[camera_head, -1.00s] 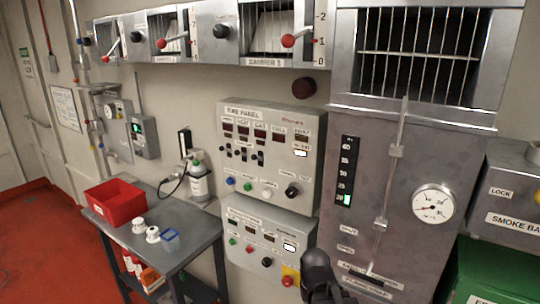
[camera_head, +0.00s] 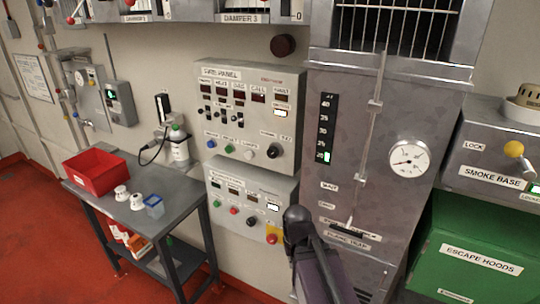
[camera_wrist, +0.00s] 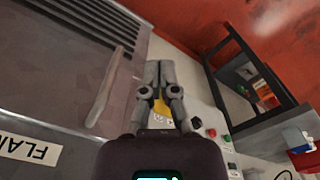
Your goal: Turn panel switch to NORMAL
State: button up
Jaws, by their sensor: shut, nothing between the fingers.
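The grey fire panel (camera_head: 235,120) is on the wall in the middle of the head view. Its black rotary switch (camera_head: 272,151) is at the lower right, with small labels above it; its pointer direction is too small to tell. A second grey panel (camera_head: 222,195) below it carries coloured buttons and a black knob (camera_head: 251,221). My gripper (camera_wrist: 158,65) is shut and empty in the wrist view. Behind its fingers are a yellow plate (camera_wrist: 160,106) and part of a panel with buttons. In the head view my dark arm stands in front, right of the lower panel.
A metal cabinet with a gauge (camera_head: 409,158) and a vertical rod (camera_head: 368,130) is right of the panels. A grey table (camera_head: 187,199) with a red bin (camera_head: 93,171) stands left. A green escape-hood box (camera_head: 470,250) is at far right.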

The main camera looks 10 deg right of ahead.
jog(key=o, duration=0.7)
jog(key=shift+w+r, duration=0.1)
jog(key=o, duration=0.3)
jog(key=shift+w+d+r+h+p, duration=0.1)
jog(key=shift+w+r+h+p, duration=0.1)
jog(key=shift+h+p, duration=0.1)
jog(key=shift+o, duration=0.8)
jog(key=w+d+r+m+t+h+p, duration=0.1)
jog(key=w+r+m+t+h, duration=0.1)
jog(key=w+r+m+h, duration=0.1)
jog(key=shift+w+d+r+m+t+h, duration=0.3)
jog(key=shift+w+m+h, duration=0.35)
jog(key=shift+w, duration=0.6)
jog(key=m+t+h+p, duration=0.3)
jog(key=m+t+h, duration=0.3)
jog(key=t, duration=0.6)
send_near(271, 154)
jog(key=v, duration=0.3)
jog(key=shift+w+r+n, duration=0.2)
jog(key=shift+w+n, duration=0.05)
jog(key=shift+w+d, duration=0.1)
jog(key=shift+w, duration=0.05)
jog(key=x, duration=1.3)
jog(key=shift+w+d+f, duration=0.1)
jog(key=shift+d+f, duration=0.05)
jog(key=shift+d, duration=0.15)
